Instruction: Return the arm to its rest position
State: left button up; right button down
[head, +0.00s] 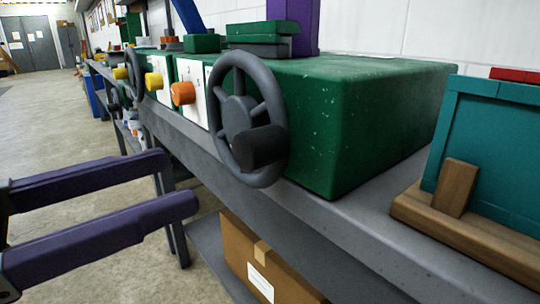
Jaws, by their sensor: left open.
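My left gripper (180,183) comes in from the left with its two long purple fingers apart. Nothing is between them. It hangs over the floor in front of the bench (330,215), short of the grey handwheel (247,119) on the green machine box (370,120). A gap shows between the fingertips and the wheel, and I see no contact. The rest of the left arm is outside the picture. My right gripper does not show.
Orange (183,93) and yellow (153,81) knobs stick out beside the wheel. A teal board on a wooden base (465,232) stands at the right. A cardboard box (262,262) sits on the lower shelf. Open floor (50,115) lies at the left.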

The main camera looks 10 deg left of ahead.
pick_arm(q)
jog(key=w+a+r+n+y+p, duration=0.1)
jog(key=a+r+n+y+p, duration=0.6)
jog(key=n, duration=0.8)
jog(key=w+a+r+n+y+p, duration=0.1)
jog(key=a+r+n+y+p, duration=0.45)
jog(key=n+p, duration=0.7)
jog(key=s+d+f+n+g+h+p, duration=0.1)
jog(key=s+d+n+g+p, duration=0.35)
jog(key=s+n, duration=0.3)
jog(key=s+d+n+g+h+p, duration=0.1)
jog(key=s+d+n+g+p, duration=0.4)
jog(key=n, duration=0.4)
notch_tip(320, 180, up, 35)
jog(key=a+g+p, duration=0.1)
jog(key=p, duration=3.4)
jog(key=shift+s+a, duration=0.15)
jog(key=shift+s, duration=0.3)
jog(key=shift+r, duration=0.1)
